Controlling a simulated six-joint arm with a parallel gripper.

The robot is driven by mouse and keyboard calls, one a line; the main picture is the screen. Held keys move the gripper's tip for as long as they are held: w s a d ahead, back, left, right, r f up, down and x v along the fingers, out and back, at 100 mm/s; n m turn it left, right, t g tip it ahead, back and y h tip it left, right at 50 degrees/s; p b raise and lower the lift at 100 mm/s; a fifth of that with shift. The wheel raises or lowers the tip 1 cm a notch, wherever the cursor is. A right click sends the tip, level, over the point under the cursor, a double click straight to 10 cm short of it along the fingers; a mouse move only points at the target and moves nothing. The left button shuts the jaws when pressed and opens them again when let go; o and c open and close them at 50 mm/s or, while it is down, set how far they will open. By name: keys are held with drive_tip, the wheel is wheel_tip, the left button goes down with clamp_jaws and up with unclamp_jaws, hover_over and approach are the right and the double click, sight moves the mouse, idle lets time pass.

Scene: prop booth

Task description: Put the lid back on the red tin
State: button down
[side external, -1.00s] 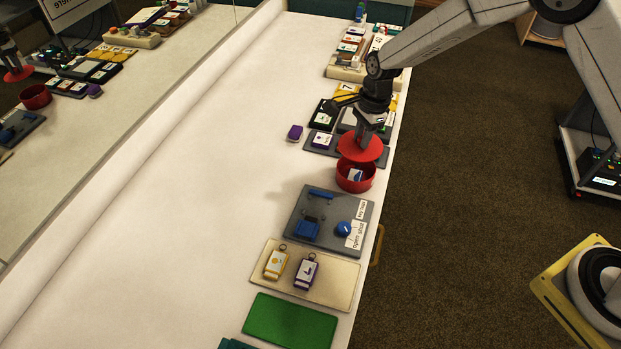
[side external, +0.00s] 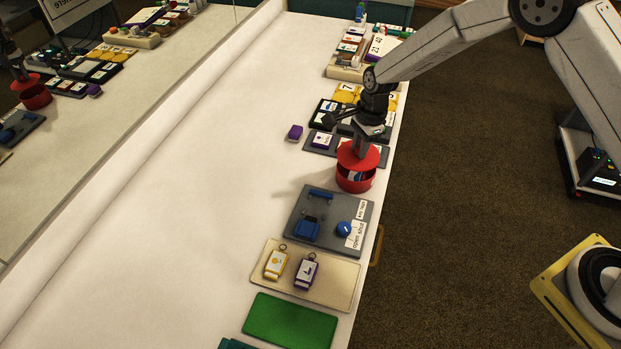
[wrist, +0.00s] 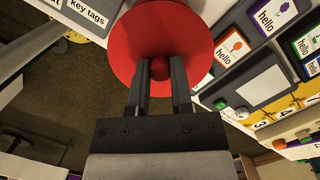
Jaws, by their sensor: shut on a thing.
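The red lid (side external: 358,156) is a flat disc with a round red knob (wrist: 160,70). My gripper (wrist: 160,74) is shut on the knob and holds the lid from above. The red tin (side external: 355,181) stands upright on the white table. The lid is over the tin, slightly tilted or offset, with the tin's inside still showing under it in the side view. Something blue and white shows inside the tin.
A grey board (side external: 325,232) with blue parts lies in front of the tin. A grey tray (side external: 318,150) with cards lies just behind it. A small purple block (side external: 295,132) sits to the left. The white table (side external: 190,190) is clear on the left.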

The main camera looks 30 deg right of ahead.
drive_tip(key=shift+f, duration=1.5)
drive_tip(key=shift+f, duration=0.2)
idle(1.1)
unclamp_jaws()
idle(0.6)
drive_tip(key=shift+r, duration=0.1)
drive_tip(key=shift+r, duration=3.4)
